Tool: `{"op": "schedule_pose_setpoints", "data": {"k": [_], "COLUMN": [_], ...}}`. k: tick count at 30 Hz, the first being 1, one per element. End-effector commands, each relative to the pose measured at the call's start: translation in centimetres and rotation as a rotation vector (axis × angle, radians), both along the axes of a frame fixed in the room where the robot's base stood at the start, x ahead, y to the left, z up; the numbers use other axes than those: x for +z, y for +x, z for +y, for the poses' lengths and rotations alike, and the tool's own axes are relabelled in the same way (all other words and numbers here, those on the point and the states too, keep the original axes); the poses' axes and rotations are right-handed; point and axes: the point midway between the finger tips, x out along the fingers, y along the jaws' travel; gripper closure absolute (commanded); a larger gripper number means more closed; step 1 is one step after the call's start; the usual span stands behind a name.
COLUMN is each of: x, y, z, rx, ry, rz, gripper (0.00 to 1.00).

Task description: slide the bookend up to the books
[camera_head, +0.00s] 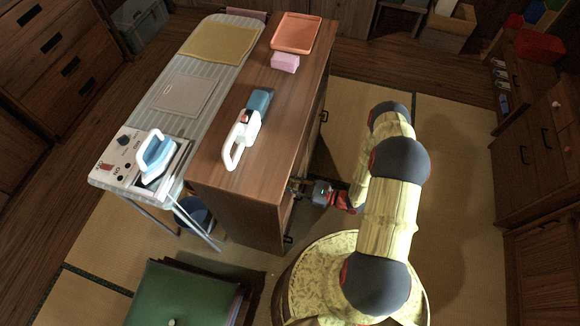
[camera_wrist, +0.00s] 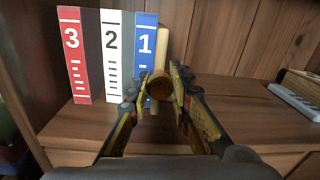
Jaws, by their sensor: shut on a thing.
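In the wrist view, a red book (camera_wrist: 74,55) marked 3, a white book (camera_wrist: 112,50) marked 2 and a blue book (camera_wrist: 146,45) marked 1 stand upright side by side on a wooden shelf (camera_wrist: 90,122). The pale wooden bookend (camera_wrist: 163,48) stands upright just right of the blue book; I cannot tell whether they touch. My gripper (camera_wrist: 161,88) is shut on the bookend's round brown knob (camera_wrist: 160,85). In the head view my gripper (camera_head: 299,187) reaches into the side of the wooden cabinet; the books and bookend are hidden there.
The shelf has bare room right of the bookend, and a pale grey object (camera_wrist: 295,102) lies at the far right. On the cabinet top are a white-and-blue device (camera_head: 245,130), a pink block (camera_head: 285,62) and an orange tray (camera_head: 293,33). An ironing board (camera_head: 170,122) stands alongside.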

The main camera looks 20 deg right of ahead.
Motion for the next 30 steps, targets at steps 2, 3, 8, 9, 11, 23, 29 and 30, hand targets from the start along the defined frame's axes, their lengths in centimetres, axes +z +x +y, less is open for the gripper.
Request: {"op": "schedule_pose_setpoints", "data": {"k": [2, 3, 8, 9, 11, 23, 29, 30], "x": [0.1, 0.0, 0.0, 0.0, 0.0, -0.1, 0.0, 0.0], "y": [-1.5, -2.0, -3.6, -3.8, -4.1, -4.3, -4.3, -4.3], "z": [1.1, 1.5, 2.6, 2.8, 3.0, 3.2, 3.1, 3.1], "rx": [0.001, 0.001, 0.001, 0.001, 0.001, 0.002, 0.001, 0.001], "ry": [0.003, 0.003, 0.002, 0.001, 0.001, 0.000, 0.001, 0.000], "rz": [0.004, 0.004, 0.002, 0.002, 0.002, 0.001, 0.001, 0.000], "gripper": [1.00, 1.00, 1.00, 1.00, 1.00, 0.79, 0.68, 0.65]}}
